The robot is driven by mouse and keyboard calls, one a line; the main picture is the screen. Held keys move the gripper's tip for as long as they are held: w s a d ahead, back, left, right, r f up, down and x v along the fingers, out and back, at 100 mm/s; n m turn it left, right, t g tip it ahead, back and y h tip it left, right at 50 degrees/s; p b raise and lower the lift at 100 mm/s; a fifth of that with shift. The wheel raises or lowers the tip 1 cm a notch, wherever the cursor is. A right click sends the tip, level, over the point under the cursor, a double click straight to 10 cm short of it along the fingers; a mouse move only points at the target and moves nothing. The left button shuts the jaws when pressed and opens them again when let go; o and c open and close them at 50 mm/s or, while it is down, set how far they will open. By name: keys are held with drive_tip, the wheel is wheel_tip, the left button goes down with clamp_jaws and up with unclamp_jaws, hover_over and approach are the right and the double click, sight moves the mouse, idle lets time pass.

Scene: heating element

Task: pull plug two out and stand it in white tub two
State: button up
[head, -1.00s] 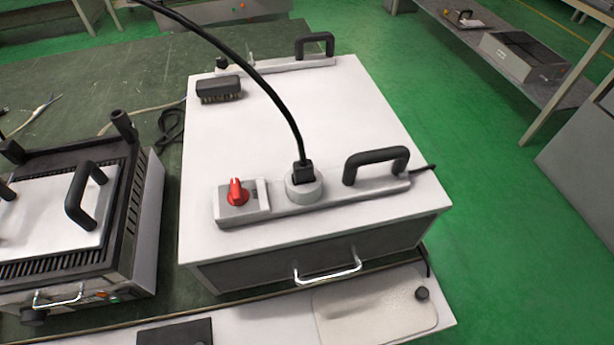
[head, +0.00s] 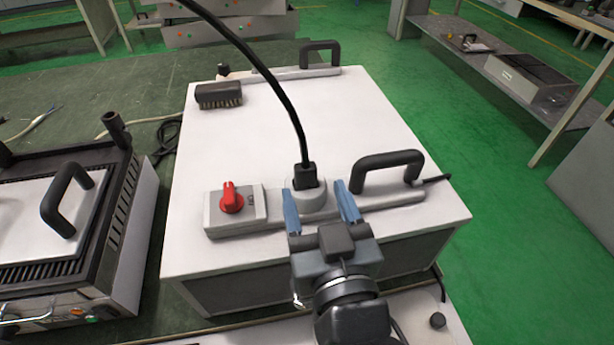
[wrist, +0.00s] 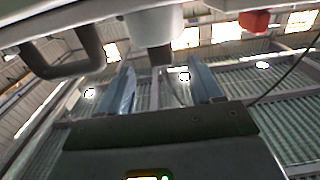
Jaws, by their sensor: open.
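A black plug (head: 305,175) on a thick black cable sits upright in a round white socket (head: 312,202) on top of the white box. It is the only plug I see, and I see no number on it. My gripper (head: 314,187) is open, its two blue fingers on either side of the socket and plug in the head view, apart from them as far as I can tell. In the wrist view the white socket (wrist: 152,22) and the dark plug (wrist: 161,52) show beyond the fingers. I make out no white tub.
The white box (head: 270,125) carries a red knob (head: 231,198), a black handle (head: 387,171) right of the socket, and a black brush (head: 218,95). The plug's cable (head: 265,75) rises up and left. A grill (head: 60,215) stands on the left. Green floor lies open on the right.

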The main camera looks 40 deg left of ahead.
sight(306, 165)
drive_tip(key=x, duration=0.1)
drive_tip(key=p+x, duration=0.1)
drive_tip(key=x, duration=0.3)
drive_tip(key=shift+a+r, duration=0.2)
drive_tip(key=shift+r, duration=0.1)
drive_tip(key=shift+w+a+f+p, duration=0.1)
drive_tip(key=shift+w+a+p, duration=0.2)
drive_tip(key=c, duration=1.1)
drive_tip(key=shift+o, duration=0.2)
drive_tip(key=shift+r, duration=0.75)
wheel_tip(306, 165, up, 3)
drive_tip(key=shift+f, duration=0.1)
drive_tip(key=s+d+r, duration=0.1)
drive_tip(key=d+r, duration=0.2)
drive_tip(key=d, duration=0.2)
drive_tip(key=s+d+r+b, duration=0.1)
drive_tip(key=d+r, duration=0.2)
drive_tip(key=d, duration=0.3)
drive_tip(key=shift+s+d+r, duration=0.2)
drive_tip(key=shift+s+r, duration=0.15)
drive_tip(key=shift+r, duration=0.05)
